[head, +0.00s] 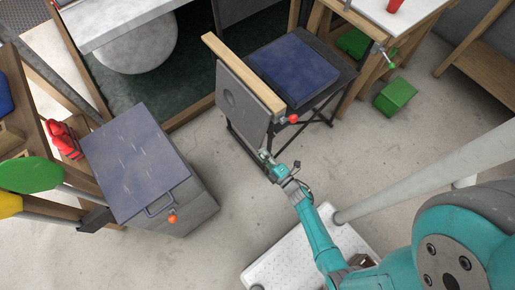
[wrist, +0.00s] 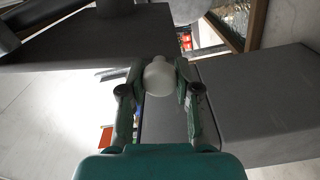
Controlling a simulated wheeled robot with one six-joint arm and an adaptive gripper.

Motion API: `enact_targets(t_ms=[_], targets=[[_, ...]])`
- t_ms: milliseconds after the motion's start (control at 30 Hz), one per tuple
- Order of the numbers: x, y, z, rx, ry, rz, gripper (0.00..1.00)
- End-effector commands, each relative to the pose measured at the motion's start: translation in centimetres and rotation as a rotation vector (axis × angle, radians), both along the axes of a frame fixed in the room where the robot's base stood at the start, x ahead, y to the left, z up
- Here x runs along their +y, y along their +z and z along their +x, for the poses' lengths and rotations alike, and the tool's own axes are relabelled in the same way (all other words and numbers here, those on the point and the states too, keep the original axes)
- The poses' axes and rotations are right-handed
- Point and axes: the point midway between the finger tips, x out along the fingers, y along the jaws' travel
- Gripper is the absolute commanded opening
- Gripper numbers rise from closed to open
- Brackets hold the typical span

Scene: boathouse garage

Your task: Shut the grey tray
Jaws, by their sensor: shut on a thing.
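A grey upright panel (head: 238,102) with a wooden strip along its top edge stands at the front of a dark frame holding a flat blue surface (head: 293,66). It appears to be the grey tray's front, but I cannot tell for sure how far out it stands. My gripper (head: 266,156) is at the panel's lower right corner in the head view. In the wrist view my gripper (wrist: 158,88) is shut on a white round knob (wrist: 159,76), with a finger on each side. The knob's mounting is partly hidden.
A grey chest (head: 135,160) with a blue lid and handle stands at the left. A red ball (head: 293,118) sits beside the panel. A green box (head: 395,95) lies on the floor at the right. The concrete floor between chest and my arm is clear.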

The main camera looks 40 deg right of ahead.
Motion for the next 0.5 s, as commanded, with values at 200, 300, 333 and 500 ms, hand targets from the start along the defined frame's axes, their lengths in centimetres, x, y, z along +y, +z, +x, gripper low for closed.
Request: enact_targets(t_ms=[200, 300, 333, 500], targets=[[-2.7, -0.6, 0.0, 0.004, -0.004, -0.129, 0.00], [-3.4, -0.7, -0.1, 0.005, -0.004, -0.169, 0.00], [-3.7, -0.7, -0.1, 0.005, -0.004, -0.179, 0.00], [-4.3, -0.7, 0.0, 0.004, -0.001, -0.213, 0.00]])
